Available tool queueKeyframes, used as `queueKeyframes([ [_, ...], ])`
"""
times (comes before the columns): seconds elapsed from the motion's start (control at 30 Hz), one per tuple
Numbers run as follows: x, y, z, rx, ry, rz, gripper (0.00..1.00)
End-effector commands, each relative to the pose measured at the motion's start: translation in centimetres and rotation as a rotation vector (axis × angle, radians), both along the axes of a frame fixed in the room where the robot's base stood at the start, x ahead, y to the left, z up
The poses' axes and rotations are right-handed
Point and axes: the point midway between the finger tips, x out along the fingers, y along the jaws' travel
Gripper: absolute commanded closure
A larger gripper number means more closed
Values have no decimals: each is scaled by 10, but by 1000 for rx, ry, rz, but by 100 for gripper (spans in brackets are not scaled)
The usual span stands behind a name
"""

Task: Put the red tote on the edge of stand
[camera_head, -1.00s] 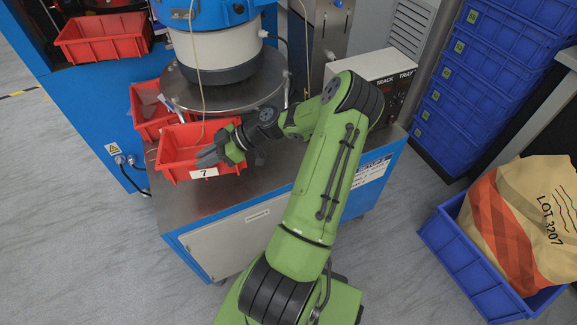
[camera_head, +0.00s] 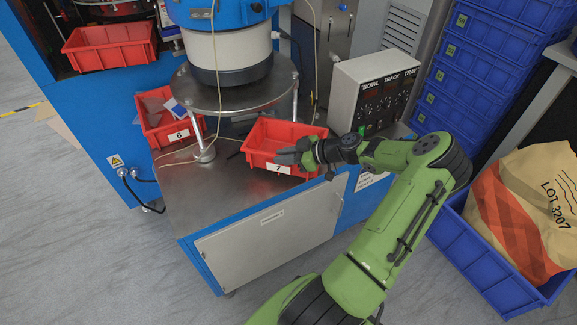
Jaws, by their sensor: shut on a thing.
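The red tote labelled 7 (camera_head: 270,136) is at the front edge of the metal stand (camera_head: 205,200), right of the stand's middle. My gripper (camera_head: 290,157) is at the tote's front right wall, beside the label, and is shut on that wall. The fingers and wrist hide part of the tote's right side. The tote looks level; I cannot tell whether its base touches the stand top. A second red tote, labelled 6 (camera_head: 158,118), stands on the left part of the stand with small items in it.
A round metal plate with the blue and white bowl feeder (camera_head: 228,50) stands behind the totes. A control box (camera_head: 372,90) is at the back right. Another red tote (camera_head: 108,48) is at upper left. A blue crate with a sack (camera_head: 480,235) is at right. The stand's front left is bare.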

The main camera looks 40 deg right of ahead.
Motion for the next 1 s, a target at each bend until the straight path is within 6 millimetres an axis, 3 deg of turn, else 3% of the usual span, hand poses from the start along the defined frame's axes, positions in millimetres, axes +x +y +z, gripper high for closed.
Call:
queueKeyframes([
  [0.17, 0, 1, -32, 3, -1, 0, 100],
  [0.5, 0, 0, -36, 0, 0, 1, 100],
  [0.53, 0, 0, -36, 1, 2, 0, 78],
  [0.67, 0, 0, -35, 1, 2, 0, 58],
  [1.0, 0, 0, -30, 1, 2, 0, 57],
])
